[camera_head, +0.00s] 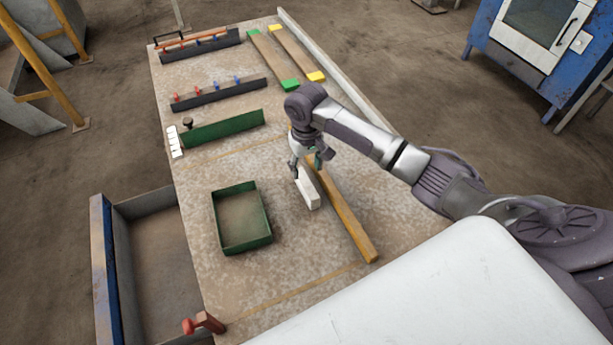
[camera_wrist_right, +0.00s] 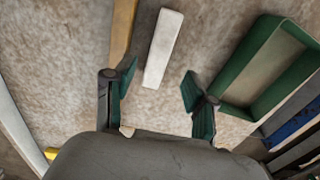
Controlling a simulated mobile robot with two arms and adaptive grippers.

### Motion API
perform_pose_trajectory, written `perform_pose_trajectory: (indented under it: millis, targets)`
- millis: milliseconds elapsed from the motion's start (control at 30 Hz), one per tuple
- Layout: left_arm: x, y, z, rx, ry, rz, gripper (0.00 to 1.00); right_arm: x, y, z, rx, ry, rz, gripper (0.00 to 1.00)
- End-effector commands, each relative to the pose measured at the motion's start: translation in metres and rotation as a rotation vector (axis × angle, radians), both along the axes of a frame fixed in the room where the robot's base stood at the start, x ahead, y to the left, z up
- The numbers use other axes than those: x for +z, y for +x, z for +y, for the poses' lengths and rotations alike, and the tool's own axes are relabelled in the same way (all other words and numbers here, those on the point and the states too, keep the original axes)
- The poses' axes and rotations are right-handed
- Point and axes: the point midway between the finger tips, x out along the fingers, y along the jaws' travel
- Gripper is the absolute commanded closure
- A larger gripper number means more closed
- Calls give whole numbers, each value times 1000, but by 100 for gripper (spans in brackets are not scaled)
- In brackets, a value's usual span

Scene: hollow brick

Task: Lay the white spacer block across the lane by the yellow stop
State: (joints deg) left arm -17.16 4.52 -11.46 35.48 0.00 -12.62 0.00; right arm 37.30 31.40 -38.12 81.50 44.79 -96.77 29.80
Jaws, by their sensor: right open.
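The white spacer block (camera_head: 309,192) lies on the worktable, left of a long yellow-brown bar (camera_head: 348,219) and right of the green tray. It also shows in the right wrist view (camera_wrist_right: 163,48). My right gripper (camera_head: 307,165) is over the block's far end. In the wrist view its green-padded fingers (camera_wrist_right: 160,88) are spread, with nothing between them, and the block lies beyond them. A strip with yellow ends (camera_head: 297,52) lies at the table's far right, beside a strip with green ends (camera_head: 274,60). I cannot tell which part is the yellow stop. My left gripper is out of view.
An open green tray (camera_head: 268,235) stands left of the block. A green rail (camera_head: 223,128) and dark racks with red and blue pegs (camera_head: 218,93) stand further back. A red clamp (camera_head: 204,323) is at the near left edge. The near tabletop is mostly clear.

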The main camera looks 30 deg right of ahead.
Motion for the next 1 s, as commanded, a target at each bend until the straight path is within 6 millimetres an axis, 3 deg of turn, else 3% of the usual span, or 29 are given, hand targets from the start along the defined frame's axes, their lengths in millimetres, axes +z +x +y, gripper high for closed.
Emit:
perform_pose_trajectory:
  millis: [100, 300, 1000]
  targets:
    - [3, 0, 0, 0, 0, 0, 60, 20, 1, 0, 0, 0, -2, 45]
    - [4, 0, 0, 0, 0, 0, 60, 34, 0, 0, -1, 0, 1, 45]
    - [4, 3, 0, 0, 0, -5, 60, 34, 0, 0, -1, 0, 1, 45]
